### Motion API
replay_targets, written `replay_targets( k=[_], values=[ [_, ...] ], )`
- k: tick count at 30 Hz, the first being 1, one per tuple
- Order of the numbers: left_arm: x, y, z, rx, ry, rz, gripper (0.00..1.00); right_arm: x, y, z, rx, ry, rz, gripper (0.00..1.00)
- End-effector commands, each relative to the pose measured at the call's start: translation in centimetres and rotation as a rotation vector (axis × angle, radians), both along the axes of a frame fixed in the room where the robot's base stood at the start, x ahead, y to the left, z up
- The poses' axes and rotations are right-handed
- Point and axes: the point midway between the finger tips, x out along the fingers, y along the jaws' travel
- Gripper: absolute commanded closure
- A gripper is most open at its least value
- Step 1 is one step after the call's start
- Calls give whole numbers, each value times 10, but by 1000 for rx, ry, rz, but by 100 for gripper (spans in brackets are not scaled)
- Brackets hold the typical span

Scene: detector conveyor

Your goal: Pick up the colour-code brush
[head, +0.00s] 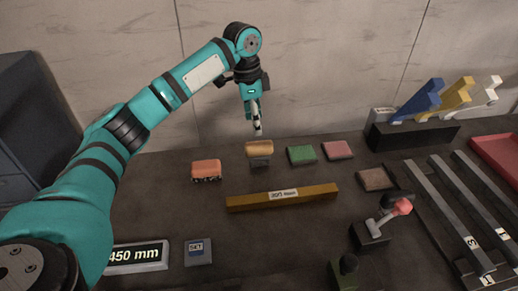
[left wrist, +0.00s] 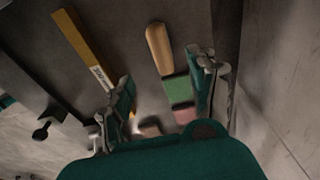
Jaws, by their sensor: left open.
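A tan, rounded block on a grey lower part (head: 259,149) stands towards the back of the dark table. To its left lies an orange block with a dark speckled lower edge (head: 206,169). Either could be the colour-code brush; I cannot tell which from its look. My left gripper (head: 257,126) hangs just above and behind the tan block, pointing down. In the left wrist view my left gripper (left wrist: 167,70) has its fingers apart, with nothing held. The long tan top (left wrist: 159,48) shows between and beyond them. My right gripper is out of view.
A green pad (head: 301,155) and a pink pad (head: 337,150) lie right of the tan block; a brown pad (head: 376,179) is farther right. A long yellow-brown bar (head: 282,198) lies in front. Rails (head: 460,215) and coloured pieces on a black stand (head: 413,135) occupy the right.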

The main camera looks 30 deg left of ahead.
Motion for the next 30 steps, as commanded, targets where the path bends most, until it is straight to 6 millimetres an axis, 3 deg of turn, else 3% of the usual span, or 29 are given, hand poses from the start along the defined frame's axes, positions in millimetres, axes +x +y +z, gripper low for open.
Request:
replay_targets(
  k=[9, 16, 25, 30],
  values=[
    [4, -6, -66, 1, 2, 1, 40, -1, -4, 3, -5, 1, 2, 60],
    [6, -8, -85, 1, -1, 0, 40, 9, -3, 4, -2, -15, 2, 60],
    [9, -10, -124, 1, 2, 1, 40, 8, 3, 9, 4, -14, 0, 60],
    [10, -11, -135, 1, -1, 0, 40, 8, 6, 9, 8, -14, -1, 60]
  ],
)
